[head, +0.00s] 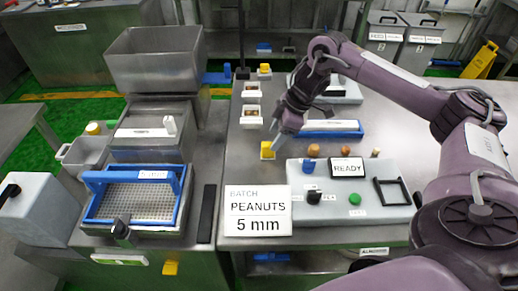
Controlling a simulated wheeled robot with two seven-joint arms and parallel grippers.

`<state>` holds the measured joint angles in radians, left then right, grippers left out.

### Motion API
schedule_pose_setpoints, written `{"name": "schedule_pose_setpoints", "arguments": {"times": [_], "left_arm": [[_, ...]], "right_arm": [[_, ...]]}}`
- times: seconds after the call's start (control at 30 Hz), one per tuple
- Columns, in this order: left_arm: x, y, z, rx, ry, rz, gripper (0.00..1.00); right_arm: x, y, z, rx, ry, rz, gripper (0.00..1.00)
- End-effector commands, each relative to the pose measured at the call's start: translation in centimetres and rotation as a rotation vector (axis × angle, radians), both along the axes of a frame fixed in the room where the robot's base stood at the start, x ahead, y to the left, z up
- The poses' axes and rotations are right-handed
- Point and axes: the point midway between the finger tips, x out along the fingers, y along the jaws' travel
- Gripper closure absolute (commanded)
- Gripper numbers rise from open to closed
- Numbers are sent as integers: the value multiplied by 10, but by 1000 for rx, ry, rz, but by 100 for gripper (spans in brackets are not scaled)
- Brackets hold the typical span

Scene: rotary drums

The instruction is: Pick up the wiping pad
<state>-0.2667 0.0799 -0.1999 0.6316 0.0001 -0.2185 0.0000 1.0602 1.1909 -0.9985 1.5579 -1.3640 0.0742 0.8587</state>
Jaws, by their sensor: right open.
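A small yellow block (267,151) with a pale top, which looks like the wiping pad, sits on the steel table left of the grey control box. My right gripper (277,140) comes down from the upper right, with its fingertips close above and beside this block. It is open; I cannot tell whether a finger touches the block. My left gripper is out of view.
The control box (345,190) carries knobs, buttons and a READY display. A batch sign (257,211) stands in front. A blue-edged tray (328,130) lies behind the box. A blue-framed sieve (135,195) and a steel hopper (155,58) stand left.

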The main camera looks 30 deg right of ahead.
Motion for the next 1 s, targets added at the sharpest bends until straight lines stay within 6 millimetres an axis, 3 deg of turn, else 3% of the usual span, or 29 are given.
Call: {"name": "schedule_pose_setpoints", "arguments": {"times": [0.37,0.47,0.6,0.7,0.83,1.0], "left_arm": [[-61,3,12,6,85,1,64],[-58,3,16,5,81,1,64],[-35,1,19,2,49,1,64],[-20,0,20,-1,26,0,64],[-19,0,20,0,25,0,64],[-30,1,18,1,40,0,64]], "right_arm": [[16,16,-37,1,2,2,47],[21,21,-51,0,1,4,47],[23,25,-64,-1,0,3,47],[24,25,-66,-1,-2,3,47],[24,25,-66,-1,-2,3,47],[24,25,-66,-1,-2,3,68]]}}
